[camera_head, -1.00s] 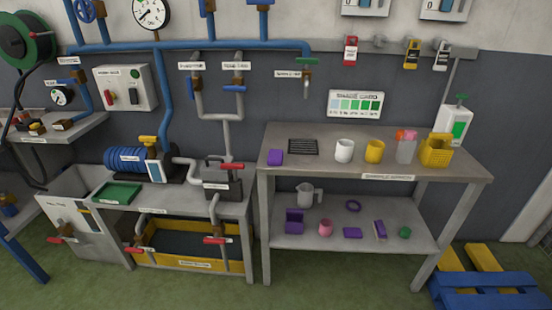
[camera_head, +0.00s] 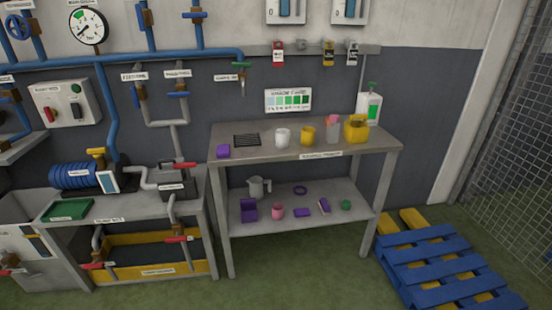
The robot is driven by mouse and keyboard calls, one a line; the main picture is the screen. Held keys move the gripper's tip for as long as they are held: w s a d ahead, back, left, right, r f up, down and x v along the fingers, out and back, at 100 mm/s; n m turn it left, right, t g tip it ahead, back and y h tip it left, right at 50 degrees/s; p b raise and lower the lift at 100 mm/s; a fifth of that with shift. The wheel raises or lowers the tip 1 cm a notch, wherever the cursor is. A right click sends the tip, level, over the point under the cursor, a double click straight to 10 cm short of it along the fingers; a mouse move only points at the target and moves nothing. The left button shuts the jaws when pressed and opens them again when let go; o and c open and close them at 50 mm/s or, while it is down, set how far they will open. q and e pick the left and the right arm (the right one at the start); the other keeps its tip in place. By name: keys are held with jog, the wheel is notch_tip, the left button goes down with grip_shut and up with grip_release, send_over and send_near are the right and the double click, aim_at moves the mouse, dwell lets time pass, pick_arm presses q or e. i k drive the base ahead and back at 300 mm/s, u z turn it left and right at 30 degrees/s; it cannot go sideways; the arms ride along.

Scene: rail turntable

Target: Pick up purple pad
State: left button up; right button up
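A small purple block-like pad (camera_head: 222,151) lies on the left end of the grey table's top (camera_head: 262,150). A flat purple piece (camera_head: 305,212) lies on the lower shelf (camera_head: 350,216), with a purple holder (camera_head: 249,209), a purple-and-white piece (camera_head: 323,207) and a purple ring (camera_head: 300,190). I cannot tell for certain which of these is the purple pad. Neither of my grippers is in view.
The tabletop also holds a black grid, a white cup (camera_head: 283,137), a yellow cup (camera_head: 307,135) and a yellow basket (camera_head: 356,128). A sink bench with pipes (camera_head: 130,207) stands left. Blue pallets (camera_head: 440,265) lie right. Green floor in front is open.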

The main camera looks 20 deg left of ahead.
aim_at(223, 151)
jog(key=z, duration=0.8)
jog(key=i, duration=1.1)
jog(key=u, duration=0.2)
